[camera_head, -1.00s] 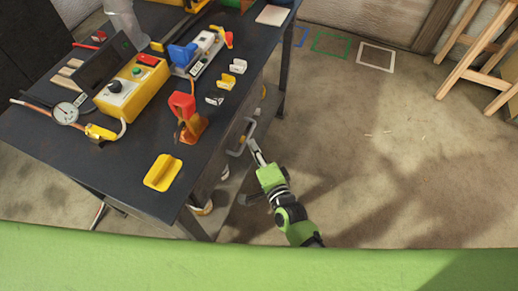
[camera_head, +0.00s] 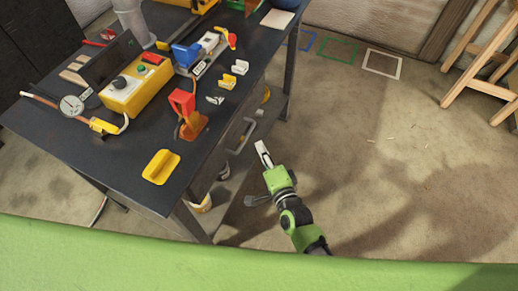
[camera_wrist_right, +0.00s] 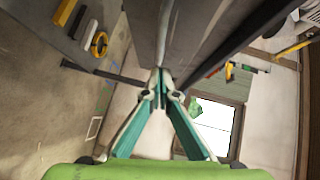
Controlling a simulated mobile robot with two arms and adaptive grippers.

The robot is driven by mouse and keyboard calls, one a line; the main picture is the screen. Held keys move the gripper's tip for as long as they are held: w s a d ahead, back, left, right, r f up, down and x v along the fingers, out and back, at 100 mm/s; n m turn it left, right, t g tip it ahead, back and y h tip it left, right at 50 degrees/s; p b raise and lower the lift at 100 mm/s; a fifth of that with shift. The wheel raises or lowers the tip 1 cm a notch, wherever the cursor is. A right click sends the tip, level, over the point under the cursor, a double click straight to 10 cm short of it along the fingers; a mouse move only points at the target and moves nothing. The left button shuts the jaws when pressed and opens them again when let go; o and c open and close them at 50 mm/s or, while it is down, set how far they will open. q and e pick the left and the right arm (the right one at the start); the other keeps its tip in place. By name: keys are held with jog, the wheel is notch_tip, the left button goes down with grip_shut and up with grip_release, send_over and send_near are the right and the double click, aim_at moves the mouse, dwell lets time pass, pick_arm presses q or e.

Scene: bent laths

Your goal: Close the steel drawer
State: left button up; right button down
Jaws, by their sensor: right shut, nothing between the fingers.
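The steel drawer sits under the right side of the dark worktable, and its grey bow handle (camera_head: 242,136) shows past the tabletop edge. The tabletop hides most of the drawer, so I cannot tell exactly how far it stands out. My right gripper (camera_head: 262,149) is shut and empty, right of the handle and a small gap away from it. In the right wrist view the fingertips (camera_wrist_right: 162,86) meet below broad grey metal surfaces. My left gripper is not in view.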

jog(key=v, duration=1)
jog(key=s+d+f+n+g+h, duration=0.1)
jog(key=s+d+f+n+g, duration=0.15)
jog(key=f, duration=0.65)
jog(key=s+d+f+n+g+h, duration=0.2)
jog(key=s+d+f, duration=0.2)
jog(key=f, duration=0.4)
jog(key=s+d+f+n+g+h, duration=0.1)
jog(key=s+d+f+n+g, duration=0.2)
jog(key=f, duration=0.6)
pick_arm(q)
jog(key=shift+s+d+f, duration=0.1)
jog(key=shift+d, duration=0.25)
pick_arm(e)
jog(key=s+d+f+n+g+h, duration=0.1)
jog(key=s+d+f, duration=0.3)
jog(key=s, duration=0.4)
jog(key=s+d+f+n+g+h, duration=0.1)
jog(key=s+d+f+n+g, duration=0.2)
jog(key=s, duration=0.6)
jog(key=s+d+f+n+g+h, duration=0.1)
jog(key=s+d+f+n+g, duration=0.1)
jog(key=s+d+f, duration=0.4)
jog(key=s+f, duration=0.2)
jog(key=s, duration=0.1)
jog(key=shift+s+d+f, duration=0.2)
jog(key=shift+d+f, duration=0.05)
jog(key=shift+d, duration=0.15)
